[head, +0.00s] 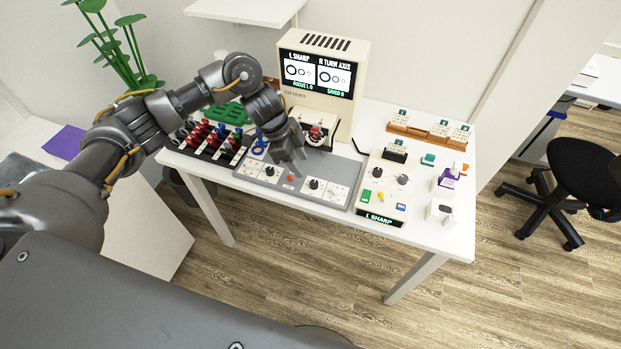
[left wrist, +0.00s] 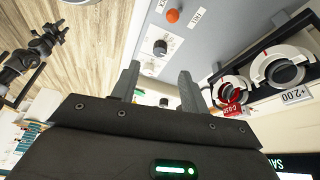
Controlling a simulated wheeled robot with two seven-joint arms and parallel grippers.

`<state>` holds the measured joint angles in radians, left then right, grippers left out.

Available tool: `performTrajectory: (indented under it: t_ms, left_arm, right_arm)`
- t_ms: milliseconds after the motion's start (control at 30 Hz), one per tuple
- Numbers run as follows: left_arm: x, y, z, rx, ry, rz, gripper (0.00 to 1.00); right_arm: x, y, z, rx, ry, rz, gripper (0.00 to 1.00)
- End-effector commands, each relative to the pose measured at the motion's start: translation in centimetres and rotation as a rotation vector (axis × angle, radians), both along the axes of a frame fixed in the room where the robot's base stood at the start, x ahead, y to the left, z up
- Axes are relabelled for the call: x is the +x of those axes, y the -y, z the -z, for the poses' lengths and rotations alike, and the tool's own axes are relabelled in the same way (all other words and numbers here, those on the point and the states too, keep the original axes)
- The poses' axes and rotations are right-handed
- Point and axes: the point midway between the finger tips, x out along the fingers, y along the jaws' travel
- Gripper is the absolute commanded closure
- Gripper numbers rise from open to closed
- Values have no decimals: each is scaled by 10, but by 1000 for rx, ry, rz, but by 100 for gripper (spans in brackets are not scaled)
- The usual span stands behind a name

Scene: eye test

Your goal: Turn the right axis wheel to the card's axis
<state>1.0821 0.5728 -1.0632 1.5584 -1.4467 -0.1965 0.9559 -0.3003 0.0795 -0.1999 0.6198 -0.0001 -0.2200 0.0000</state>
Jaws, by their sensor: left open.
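The grey control panel (head: 281,186) lies along the front of the table, with a left black knob (head: 269,171), an orange button (head: 290,178) and a right black knob (head: 314,184) beside white dial plates. My left gripper (head: 292,168) is open and empty above the panel. In the left wrist view, its fingers (left wrist: 158,84) stand apart, with the right knob (left wrist: 160,47) beyond their tips. A white lens ring with a red tab (left wrist: 234,97) marked C-0.50 shows there too. Which part is the axis wheel I cannot tell. A small card (head: 398,144) stands in a dark holder.
Behind stands a cream viewer (head: 345,62); its screen reads "L SHARP" and "R TURN AXIS". A rack of red and black pieces (head: 212,143) is on the left. A right-hand box (head: 383,196) holds knobs and buttons. A card tray (head: 425,133) is at the back right.

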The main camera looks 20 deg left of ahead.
Motion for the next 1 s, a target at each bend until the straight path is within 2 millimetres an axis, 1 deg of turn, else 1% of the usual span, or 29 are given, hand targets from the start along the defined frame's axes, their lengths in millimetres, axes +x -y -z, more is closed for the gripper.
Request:
performTrajectory:
  t_ms: [33, 200, 300, 433, 600, 867, 1000]
  left_arm:
    - [-1, 4, 9, -1, -6, -1, 55]
    - [1, 17, 39, -2, -5, -1, 55]
    - [2, 23, 54, 1, -2, 0, 55]
    - [3, 29, 68, -1, -2, 1, 55]
    - [4, 32, 76, -1, 0, 0, 55]
    - [4, 32, 77, -1, 1, 1, 55]
    - [4, 32, 77, -1, 1, 1, 73]
  right_arm:
    - [0, 0, -2, 0, 0, 0, 64]
    - [0, 0, -7, 0, 0, 0, 64]
    - [0, 0, -9, 0, 0, 0, 64]
    - [0, 0, -10, 0, 0, 0, 64]
    - [0, 0, -10, 0, 0, 0, 64]
    - [0, 0, -10, 0, 0, 0, 64]
    - [0, 0, -10, 0, 0, 0, 64]
